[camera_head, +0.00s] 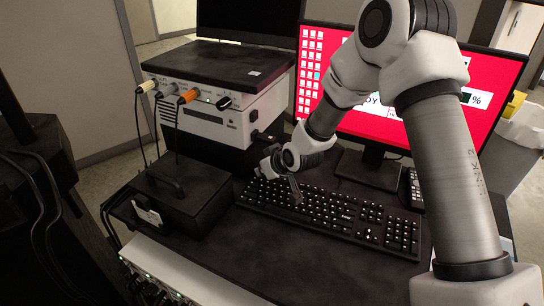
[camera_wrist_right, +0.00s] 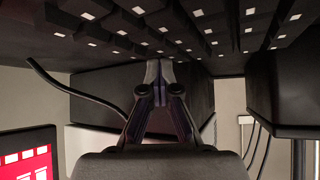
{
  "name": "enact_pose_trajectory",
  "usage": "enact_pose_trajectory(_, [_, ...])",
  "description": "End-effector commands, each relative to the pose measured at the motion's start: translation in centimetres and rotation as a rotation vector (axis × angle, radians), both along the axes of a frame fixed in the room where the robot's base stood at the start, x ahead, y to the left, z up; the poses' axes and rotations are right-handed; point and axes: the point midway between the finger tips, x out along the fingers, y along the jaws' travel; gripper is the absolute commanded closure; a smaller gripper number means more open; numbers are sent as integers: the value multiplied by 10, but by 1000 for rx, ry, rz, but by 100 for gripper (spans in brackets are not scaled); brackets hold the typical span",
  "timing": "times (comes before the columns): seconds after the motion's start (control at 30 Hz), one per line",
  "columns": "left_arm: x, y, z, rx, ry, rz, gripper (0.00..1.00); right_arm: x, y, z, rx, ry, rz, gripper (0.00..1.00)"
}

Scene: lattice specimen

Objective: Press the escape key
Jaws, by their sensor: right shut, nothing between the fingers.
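The black keyboard (camera_head: 330,215) lies on the dark desk in front of the monitor. Its underlit-looking keys show along the top of the right wrist view (camera_wrist_right: 210,30), which is upside down. My right gripper (camera_head: 264,168) is over the back left corner of the keyboard, pointing left and away. In the right wrist view its fingers (camera_wrist_right: 158,70) are together with nothing between them. The escape key is too small or hidden behind the gripper to pick out. I cannot tell whether the fingertips touch a key. My left gripper is not in view.
A monitor (camera_head: 310,85) with a red screen stands behind the keyboard, partly behind my right arm. A white instrument (camera_head: 215,120) with plugged cables is at the back left. A black case (camera_head: 180,195) with a handle sits left of the keyboard. Desk in front of the keyboard is clear.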

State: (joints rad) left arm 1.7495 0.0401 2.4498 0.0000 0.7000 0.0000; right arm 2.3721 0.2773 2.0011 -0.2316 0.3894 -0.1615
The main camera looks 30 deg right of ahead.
Motion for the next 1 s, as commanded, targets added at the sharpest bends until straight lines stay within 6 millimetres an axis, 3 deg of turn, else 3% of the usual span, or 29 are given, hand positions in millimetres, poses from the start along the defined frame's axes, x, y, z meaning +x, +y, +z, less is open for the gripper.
enact_pose_trajectory(0.03, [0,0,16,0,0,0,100,1,0,17,-1,0,0,100])
enact_pose_trajectory(0.13, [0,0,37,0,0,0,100,6,1,45,-3,-11,-1,100])
enact_pose_trajectory(0.23, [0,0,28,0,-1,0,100,-11,-2,54,2,-15,-3,100])
enact_pose_trajectory(0.5, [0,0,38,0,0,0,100,-52,-8,99,2,-18,-4,100])
enact_pose_trajectory(0.67, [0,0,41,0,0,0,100,-62,-9,108,0,-17,-3,100])
enact_pose_trajectory(1.0, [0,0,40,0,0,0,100,-62,-9,108,-3,-19,-1,100])
